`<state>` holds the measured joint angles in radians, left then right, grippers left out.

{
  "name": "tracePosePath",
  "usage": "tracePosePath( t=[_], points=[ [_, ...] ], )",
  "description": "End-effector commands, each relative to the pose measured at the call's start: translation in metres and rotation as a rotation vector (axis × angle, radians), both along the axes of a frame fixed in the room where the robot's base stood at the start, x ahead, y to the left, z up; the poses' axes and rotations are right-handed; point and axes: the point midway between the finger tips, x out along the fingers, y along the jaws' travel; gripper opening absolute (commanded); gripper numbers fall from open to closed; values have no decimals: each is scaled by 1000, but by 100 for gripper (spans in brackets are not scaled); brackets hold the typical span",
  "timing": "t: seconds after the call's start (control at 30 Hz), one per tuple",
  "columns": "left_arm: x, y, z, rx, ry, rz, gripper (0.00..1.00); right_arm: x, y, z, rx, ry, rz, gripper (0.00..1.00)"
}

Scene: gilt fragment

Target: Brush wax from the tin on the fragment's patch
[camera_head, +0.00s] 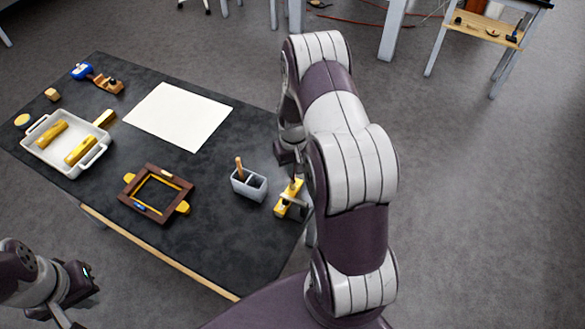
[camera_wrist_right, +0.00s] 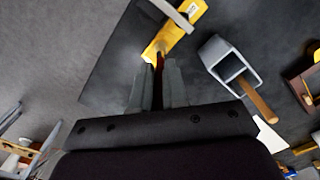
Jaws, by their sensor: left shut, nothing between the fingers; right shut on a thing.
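My right gripper (camera_head: 293,174) hangs over the right end of the dark table, partly hidden by my arm. In the right wrist view its fingers (camera_wrist_right: 158,85) are shut on a thin dark-red thing (camera_wrist_right: 158,66), mostly hidden; I cannot tell if it is a brush. Its end is at or just above a yellow piece (camera_head: 287,205) with a grey band, also in the wrist view (camera_wrist_right: 172,36); contact is unclear. A small round yellow-topped thing (camera_head: 22,120), perhaps the tin, is at the far left. My left gripper (camera_head: 78,284) is shut and empty, off the table's front edge.
A grey holder (camera_head: 249,187) with a wooden-handled tool (camera_head: 239,164) stands left of the yellow piece. A dark frame with yellow parts (camera_head: 132,200), a white tray (camera_head: 68,164) with yellow pieces and a white sheet (camera_head: 178,115) lie further left. Bare table surrounds the holder.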

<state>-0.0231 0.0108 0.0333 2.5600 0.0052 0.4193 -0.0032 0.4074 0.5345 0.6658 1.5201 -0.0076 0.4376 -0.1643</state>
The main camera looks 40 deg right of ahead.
Motion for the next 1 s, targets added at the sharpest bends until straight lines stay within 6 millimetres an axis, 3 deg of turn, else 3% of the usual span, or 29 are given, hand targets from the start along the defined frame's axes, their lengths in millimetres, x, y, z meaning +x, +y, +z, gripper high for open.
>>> tracePosePath(
  t=[0.5, 0.83, 1.0],
  points=[
    [0, 0, 49, 0, 0, 0, 0, 0, 0, 60, 0, 0, 0, 0],
    [0, 0, 48, 0, 0, 0, 0, 0, 0, 61, 0, 0, 0, 0],
    [0, 0, 62, 0, 0, 0, 0, 0, 0, 78, 0, -1, 0, 0]
  ],
)
